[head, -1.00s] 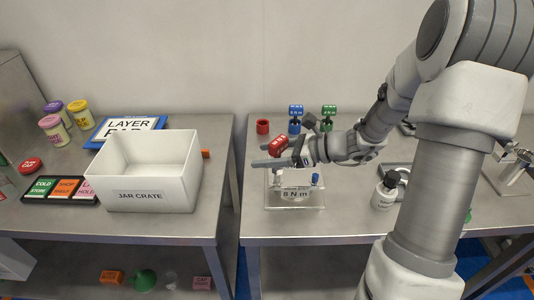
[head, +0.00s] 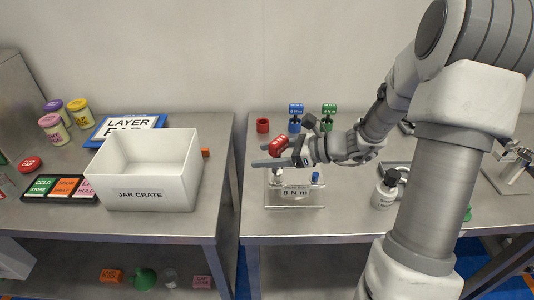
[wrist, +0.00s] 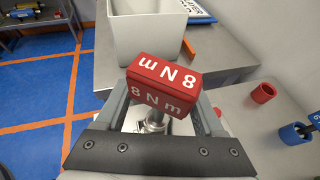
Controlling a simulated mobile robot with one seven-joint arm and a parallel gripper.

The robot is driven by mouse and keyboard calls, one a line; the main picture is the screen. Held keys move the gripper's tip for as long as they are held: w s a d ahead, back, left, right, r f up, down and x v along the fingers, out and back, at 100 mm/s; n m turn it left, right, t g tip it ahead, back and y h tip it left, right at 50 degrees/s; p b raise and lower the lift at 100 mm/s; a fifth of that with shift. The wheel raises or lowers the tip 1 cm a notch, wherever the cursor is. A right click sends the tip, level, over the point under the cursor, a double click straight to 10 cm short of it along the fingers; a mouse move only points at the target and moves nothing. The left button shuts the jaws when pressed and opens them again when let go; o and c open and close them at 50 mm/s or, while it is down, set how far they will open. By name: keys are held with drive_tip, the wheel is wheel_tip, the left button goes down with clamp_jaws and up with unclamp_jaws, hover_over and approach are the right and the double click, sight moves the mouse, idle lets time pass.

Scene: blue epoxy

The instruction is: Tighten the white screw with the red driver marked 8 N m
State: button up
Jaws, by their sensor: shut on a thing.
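The red driver (head: 279,145), with 8 N m on its block-shaped handle, is between the fingers of my gripper (head: 272,162). In the wrist view the red driver (wrist: 162,84) fills the gap between the fingertips, and its grey shaft points down. My gripper is shut on it, above the left part of a clear fixture (head: 310,202) labelled 8 N m. A blue screw (head: 315,178) stands at the fixture's right. The white screw cannot be made out; the driver and fingers cover that area. Whether the driver tip touches a screw cannot be told.
An empty red holder (head: 262,126) stands behind the fixture. A blue driver (head: 296,111) and a green driver (head: 329,112) stand at the back. A white bottle (head: 385,188) is right of the fixture. The jar crate (head: 143,195) is on the left table, across a gap.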

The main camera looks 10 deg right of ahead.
drive_tip(key=shift+f+b, duration=0.9)
drive_tip(key=shift+f, duration=0.45)
